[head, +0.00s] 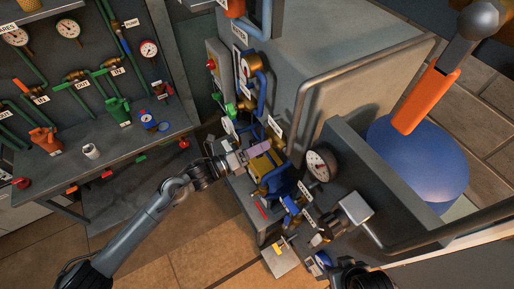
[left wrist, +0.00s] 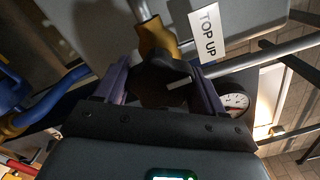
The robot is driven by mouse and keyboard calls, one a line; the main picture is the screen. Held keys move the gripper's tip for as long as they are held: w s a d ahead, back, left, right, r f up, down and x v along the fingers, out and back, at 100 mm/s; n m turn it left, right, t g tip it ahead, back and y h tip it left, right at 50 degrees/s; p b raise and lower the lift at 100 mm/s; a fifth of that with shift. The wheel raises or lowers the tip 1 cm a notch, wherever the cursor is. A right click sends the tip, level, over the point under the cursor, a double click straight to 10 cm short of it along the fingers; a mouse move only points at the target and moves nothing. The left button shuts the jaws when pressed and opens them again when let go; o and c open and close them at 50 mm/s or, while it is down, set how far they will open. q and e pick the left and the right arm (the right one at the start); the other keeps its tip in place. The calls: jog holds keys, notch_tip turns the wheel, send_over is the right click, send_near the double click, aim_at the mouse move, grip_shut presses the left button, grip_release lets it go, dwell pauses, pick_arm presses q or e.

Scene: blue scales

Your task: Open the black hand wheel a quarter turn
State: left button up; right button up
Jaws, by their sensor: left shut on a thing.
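The black hand wheel (left wrist: 160,82) shows in the left wrist view, dark and partly in shadow, with a pale mark on it. It sits in front of a brass valve body (left wrist: 156,36) on a grey pipe, beside a white label (left wrist: 209,32) reading TOP UP. My left gripper (left wrist: 163,74) is shut on the wheel, one purple finger on each side. In the head view my left gripper (head: 261,150) reaches in among the brass and blue fittings; I cannot make out the wheel there.
A pressure gauge (left wrist: 236,104) lies close to the right finger, and blue pipe (left wrist: 50,98) runs at the left. In the head view a grey boiler cabinet (head: 335,50), a large gauge (head: 321,165) and a blue tank (head: 420,160) crowd the right. Open tiled floor (head: 190,265) lies below.

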pick_arm(q)
jog(key=shift+f+n+b, duration=0.1)
jog(key=shift+n+b, duration=0.35)
jog(key=shift+n, duration=0.35)
jog(key=n+b, duration=0.1)
jog(key=n, duration=0.1)
jog(key=shift+n, duration=0.3)
jog(key=n, duration=0.2)
jog(key=shift+n+b, duration=0.3)
jog(key=shift+n, duration=0.1)
jog(key=n, duration=0.2)
jog(key=shift+n, duration=0.4)
jog(key=n, duration=0.3)
jog(key=shift+r+n, duration=0.25)
jog(key=shift+n, duration=0.05)
jog(key=shift+n+p, duration=0.65)
jog(key=shift+n, duration=1.55)
jog(key=o, duration=1)
jog(key=shift+c, duration=0.2)
